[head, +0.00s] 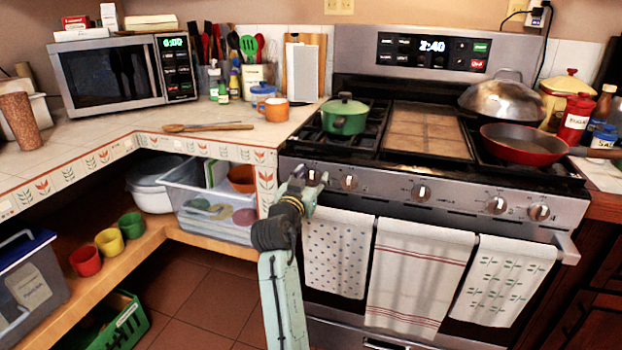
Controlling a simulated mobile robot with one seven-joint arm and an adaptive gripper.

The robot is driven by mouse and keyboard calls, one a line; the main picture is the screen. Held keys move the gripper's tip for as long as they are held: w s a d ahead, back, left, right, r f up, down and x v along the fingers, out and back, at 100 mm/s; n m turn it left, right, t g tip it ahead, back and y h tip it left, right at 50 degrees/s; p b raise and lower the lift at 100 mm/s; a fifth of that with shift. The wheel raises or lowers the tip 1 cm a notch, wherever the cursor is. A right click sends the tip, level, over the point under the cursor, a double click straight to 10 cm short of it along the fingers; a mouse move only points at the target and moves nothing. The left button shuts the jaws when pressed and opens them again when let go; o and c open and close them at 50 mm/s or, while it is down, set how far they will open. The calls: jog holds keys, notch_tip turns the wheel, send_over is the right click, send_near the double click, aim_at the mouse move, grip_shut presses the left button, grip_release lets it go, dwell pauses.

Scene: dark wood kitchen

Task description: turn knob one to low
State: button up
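The stove (385,186) has a row of several knobs along its front panel. The leftmost knob (313,177) is at the panel's left end, partly covered by my gripper. My gripper (307,183) is right at this knob, coming from below and in front. I cannot tell whether its fingers touch the knob or how far apart they are. The second knob (349,182) is just to the right and clear of the gripper. The middle knob (421,191) and the two right knobs (496,205) and (538,212) are farther along. The leftmost knob's exact angle is hard to read.
Three towels, the left one dotted (338,255), hang from the oven handle (566,248) just below the knobs. A green pot (345,116) and a red pan (522,146) stand on the stove. A tiled counter (80,150) and a clear bin (208,208) are left of my arm.

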jog(key=c, duration=0.7)
